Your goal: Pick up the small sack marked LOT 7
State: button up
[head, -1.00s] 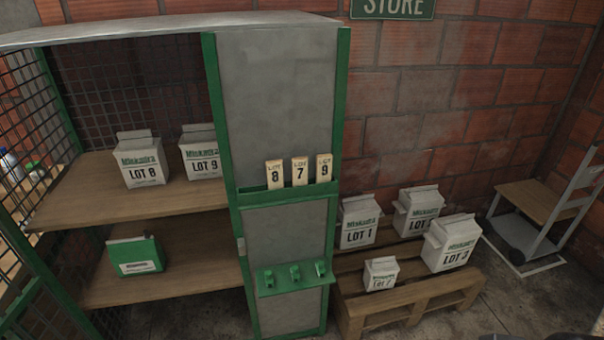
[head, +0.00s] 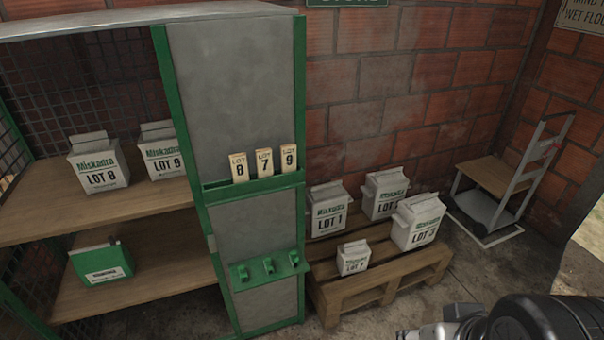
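The small white sack marked LOT 7 (head: 353,257) stands upright at the front of a wooden pallet (head: 385,289), in front of the larger LOT 1 sack (head: 328,209). Its print is small but reads as LOT 7. Part of my arm shows at the bottom right edge of the head view, well to the right of the small sack and nearer to me. My gripper's fingertips cannot be made out there.
Sacks LOT 3 (head: 418,221) and another lot (head: 385,193) share the pallet. A green-framed cabinet (head: 236,110) holds LOT 8 (head: 98,162) and LOT 9 (head: 161,151) on its shelf. A hand truck (head: 505,185) stands at the right. Floor right of the pallet is clear.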

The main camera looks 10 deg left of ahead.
aim_at(353, 257)
jog(key=i+l+u, duration=0.2)
jog(key=i+l, duration=0.45)
jog(key=i, duration=0.3)
jog(key=i+l+u, duration=0.15)
jog(key=i+l, duration=0.65)
jog(key=i+j, duration=0.05)
jog(key=i, duration=0.1)
